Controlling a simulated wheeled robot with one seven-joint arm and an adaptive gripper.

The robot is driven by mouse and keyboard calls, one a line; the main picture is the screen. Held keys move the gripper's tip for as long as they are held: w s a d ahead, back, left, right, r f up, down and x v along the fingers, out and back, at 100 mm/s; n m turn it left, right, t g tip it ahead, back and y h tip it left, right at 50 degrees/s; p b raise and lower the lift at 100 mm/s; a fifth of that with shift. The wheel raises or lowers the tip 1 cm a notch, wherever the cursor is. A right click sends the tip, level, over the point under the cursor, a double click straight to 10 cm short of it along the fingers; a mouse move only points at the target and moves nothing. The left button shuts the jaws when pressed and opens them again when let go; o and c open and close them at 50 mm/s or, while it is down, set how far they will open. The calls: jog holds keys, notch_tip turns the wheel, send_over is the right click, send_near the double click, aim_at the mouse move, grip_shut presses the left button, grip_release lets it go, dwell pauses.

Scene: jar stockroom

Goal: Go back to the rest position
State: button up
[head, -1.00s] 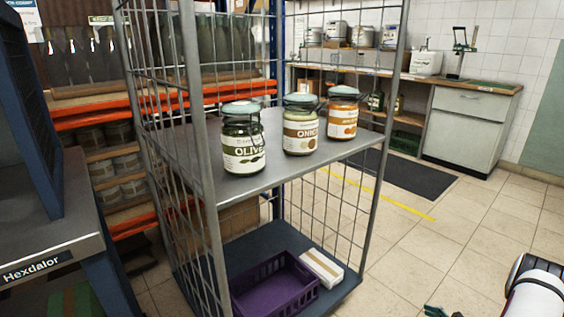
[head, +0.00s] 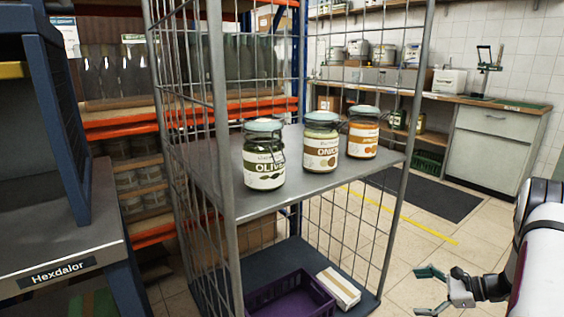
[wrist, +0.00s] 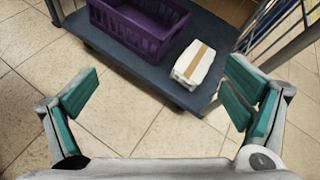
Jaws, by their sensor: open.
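My gripper (head: 434,290) shows at the lower right of the head view, with green pads on its fingers. It is in front of and to the right of the wire cage trolley (head: 223,150), clear of it. In the wrist view my gripper (wrist: 158,100) is open and empty, its two fingers wide apart. Between and beyond the fingers are floor tiles and the trolley's bottom shelf. My arm comes in from the right edge of the head view.
The olive jar (head: 263,155), onion jar (head: 321,143) and an orange-labelled jar (head: 363,133) stand upright on the trolley's shelf (head: 250,205). Below are a purple crate (wrist: 125,30) and a white packet (wrist: 194,64). The Hexdalor bench (head: 60,250) is at left.

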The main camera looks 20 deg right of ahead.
jog(key=w+a+r+n+g, duration=0.1)
jog(key=a+r+n+g, duration=0.65)
jog(key=a+r, duration=1.2)
jog(key=s+a+r+n+g+h, duration=0.2)
jog(key=s+a+r+n, duration=0.5)
jog(key=s+a+r, duration=0.3)
jog(key=s+a+r+n+h, duration=0.1)
jog(key=s+a+n+h, duration=0.15)
jog(key=s, duration=0.45)
jog(key=s+a+n+h, duration=0.2)
jog(key=s+n, duration=0.2)
jog(key=s, duration=0.3)
jog(key=s+a+r+n+h, duration=0.1)
jog(key=s+a+n+h, duration=0.15)
jog(key=s, duration=0.55)
notch_tip(320, 180, up, 37)
jog(key=d+t+p, duration=0.1)
jog(key=t+p, duration=0.4)
jog(key=p, duration=3)
jog(key=shift+w+n+p, duration=0.2)
jog(key=shift+n+p, duration=0.2)
jog(key=shift+n, duration=0.05)
jog(key=shift+c, duration=0.6)
